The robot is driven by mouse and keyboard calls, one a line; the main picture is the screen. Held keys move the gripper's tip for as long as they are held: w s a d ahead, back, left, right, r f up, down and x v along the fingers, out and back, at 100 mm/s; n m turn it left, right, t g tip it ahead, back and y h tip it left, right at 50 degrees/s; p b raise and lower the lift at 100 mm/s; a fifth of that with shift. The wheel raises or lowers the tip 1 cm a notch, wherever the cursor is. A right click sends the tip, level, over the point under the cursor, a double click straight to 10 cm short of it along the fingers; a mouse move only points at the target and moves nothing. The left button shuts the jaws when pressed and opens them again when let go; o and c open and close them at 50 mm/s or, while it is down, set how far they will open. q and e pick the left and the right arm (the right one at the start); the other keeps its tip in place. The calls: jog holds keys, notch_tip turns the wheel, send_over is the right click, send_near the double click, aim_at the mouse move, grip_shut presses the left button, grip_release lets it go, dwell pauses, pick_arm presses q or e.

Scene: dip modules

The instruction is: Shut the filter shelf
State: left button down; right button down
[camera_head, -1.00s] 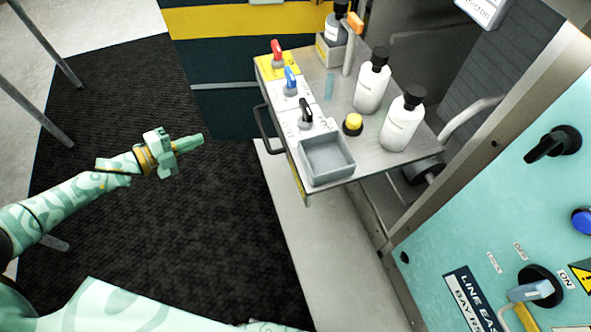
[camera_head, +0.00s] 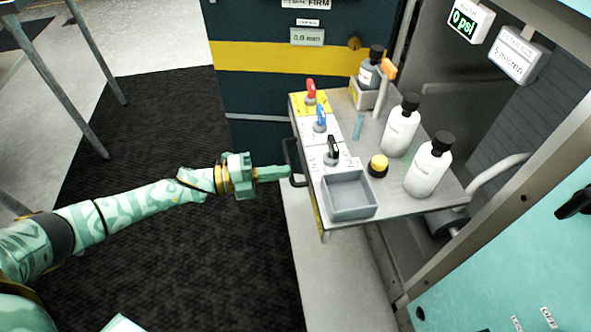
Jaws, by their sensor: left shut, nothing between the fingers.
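The filter shelf (camera_head: 410,198) is a grey metal shelf that stands pulled out of the machine bay, with a dark bar handle (camera_head: 291,160) on its left front edge. It carries red, blue and black levers, a grey tray (camera_head: 349,196), a yellow button (camera_head: 378,165) and white bottles. My left gripper (camera_head: 288,172) is shut and empty, its tip at the handle in the picture. I cannot tell whether it touches the handle. My right gripper is not in view.
A dark cabinet with a yellow stripe (camera_head: 270,56) stands behind the shelf. A teal panel (camera_head: 500,270) is at the right. A grey table leg (camera_head: 72,100) stands at the left. The black mat (camera_head: 150,110) is clear.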

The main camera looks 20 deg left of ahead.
aim_at(308, 168)
pick_arm(q)
jog(key=x, duration=0.2)
jog(key=shift+w+d+f+b, duration=0.1)
jog(key=shift+w+d+b, duration=0.1)
jog(key=shift+b, duration=0.1)
jog(key=shift+w+d, duration=0.3)
jog(key=shift+d, duration=0.2)
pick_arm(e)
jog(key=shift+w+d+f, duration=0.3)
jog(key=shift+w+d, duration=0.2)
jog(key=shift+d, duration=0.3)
pick_arm(q)
jog(key=shift+w+d, duration=0.1)
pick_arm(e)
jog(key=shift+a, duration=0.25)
